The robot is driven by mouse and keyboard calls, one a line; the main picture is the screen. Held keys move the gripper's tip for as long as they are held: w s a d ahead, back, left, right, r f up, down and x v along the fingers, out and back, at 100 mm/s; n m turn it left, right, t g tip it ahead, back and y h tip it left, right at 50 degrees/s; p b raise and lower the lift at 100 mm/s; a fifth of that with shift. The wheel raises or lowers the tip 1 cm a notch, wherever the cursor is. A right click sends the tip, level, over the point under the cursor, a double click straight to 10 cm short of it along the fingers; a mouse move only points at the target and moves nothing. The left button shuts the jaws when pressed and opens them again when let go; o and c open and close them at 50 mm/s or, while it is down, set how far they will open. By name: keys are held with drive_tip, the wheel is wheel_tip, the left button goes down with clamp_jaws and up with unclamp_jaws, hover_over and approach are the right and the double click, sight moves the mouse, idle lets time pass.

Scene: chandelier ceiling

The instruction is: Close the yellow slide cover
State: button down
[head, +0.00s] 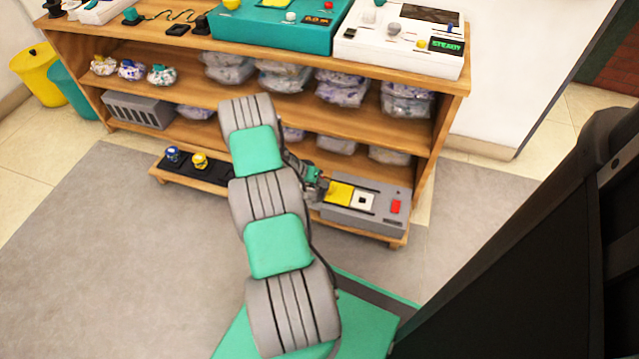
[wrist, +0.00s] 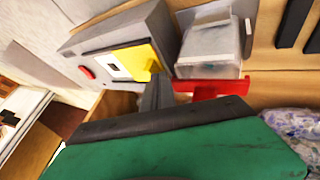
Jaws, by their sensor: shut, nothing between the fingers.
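The yellow slide cover (head: 338,193) lies on top of a grey box (head: 368,218) on the lowest shelf board at the right. A white square with a dark centre (head: 363,201) shows uncovered beside it, and a red button (head: 396,206) is farther right. In the wrist view the yellow cover (wrist: 138,60) has a small raised knob near its edge, with the white square (wrist: 112,68) beyond. My gripper (head: 318,184) is at the cover's left side. Its grey fingers (wrist: 157,88) are shut and empty, close to the knob; I cannot tell whether they touch it.
The wooden shelf (head: 400,125) above holds several wrapped bags. A blue and a yellow item (head: 199,160) stand on a black strip at the left of the lowest board. A clear container (wrist: 210,50) and a red piece (wrist: 205,90) are beside the box in the wrist view.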

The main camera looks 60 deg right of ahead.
drive_tip(key=p, duration=0.2)
hover_over(347, 198)
idle(0.4)
